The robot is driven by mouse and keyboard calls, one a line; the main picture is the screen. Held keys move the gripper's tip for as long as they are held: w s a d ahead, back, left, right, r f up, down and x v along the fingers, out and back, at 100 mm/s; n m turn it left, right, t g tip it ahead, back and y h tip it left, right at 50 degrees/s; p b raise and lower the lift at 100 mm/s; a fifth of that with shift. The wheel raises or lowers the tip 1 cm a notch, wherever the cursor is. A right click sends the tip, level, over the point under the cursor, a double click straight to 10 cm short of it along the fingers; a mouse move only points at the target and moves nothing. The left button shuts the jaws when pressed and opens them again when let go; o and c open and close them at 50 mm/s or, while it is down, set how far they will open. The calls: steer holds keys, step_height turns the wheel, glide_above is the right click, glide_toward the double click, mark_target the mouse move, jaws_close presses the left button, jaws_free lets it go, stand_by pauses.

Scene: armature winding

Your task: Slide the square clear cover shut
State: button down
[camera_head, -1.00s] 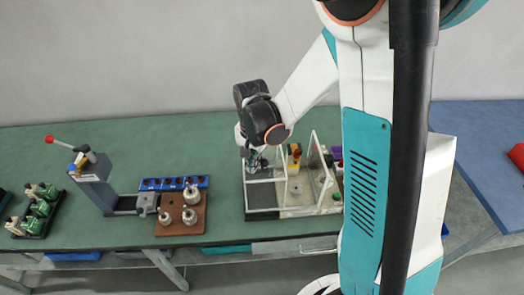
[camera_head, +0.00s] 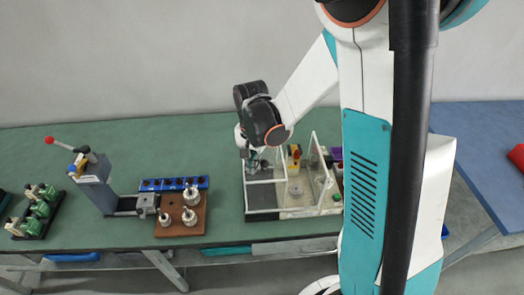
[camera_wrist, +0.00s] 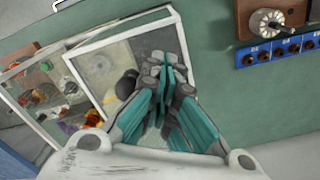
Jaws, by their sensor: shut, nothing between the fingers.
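The square clear cover has a pale frame; in the head view I take it to be the upright, tilted pane (camera_head: 318,168) on the right of the white-framed enclosure (camera_head: 266,182). In the wrist view two framed clear panes show, one (camera_wrist: 97,70) beside my fingers and one (camera_wrist: 28,72) farther left; I cannot tell for certain which is the cover. In the head view my gripper (camera_head: 255,165) is at the enclosure's left back, partly hidden.
A brown block (camera_head: 181,222) with metal parts and a blue socket strip (camera_head: 174,184) lie left of the enclosure. A grey lever press (camera_head: 96,187) stands farther left. Small coloured parts (camera_wrist: 45,95) show through the left pane. Green tabletop is clear behind the enclosure.

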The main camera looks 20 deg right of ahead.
steer(key=shift+s+d+b, duration=0.7)
steer(key=shift+s+d, duration=1.2)
steer(key=shift+d, duration=3.85)
step_height(320, 180, up, 8)
steer(key=a+p, duration=0.1)
steer(key=p, duration=0.3)
steer(key=shift+w+a+f+p, duration=0.25)
steer(key=shift+w+a+p, duration=0.05)
steer(key=shift+a+p, duration=0.1)
steer(key=s+a+r+n+t+b, duration=0.3)
steer(key=s+a+r+n+b, duration=0.2)
steer(key=s+r+n+b, duration=0.15)
steer(key=s+a+f+n+t+b, duration=0.3)
steer(key=f+b, duration=0.5)
steer(key=b, duration=0.3)
steer(key=shift+s+a+f+t, duration=0.3)
steer(key=shift+s+a+t, duration=0.2)
steer(key=shift+s+a, duration=0.5)
steer(key=shift+s+d, duration=0.15)
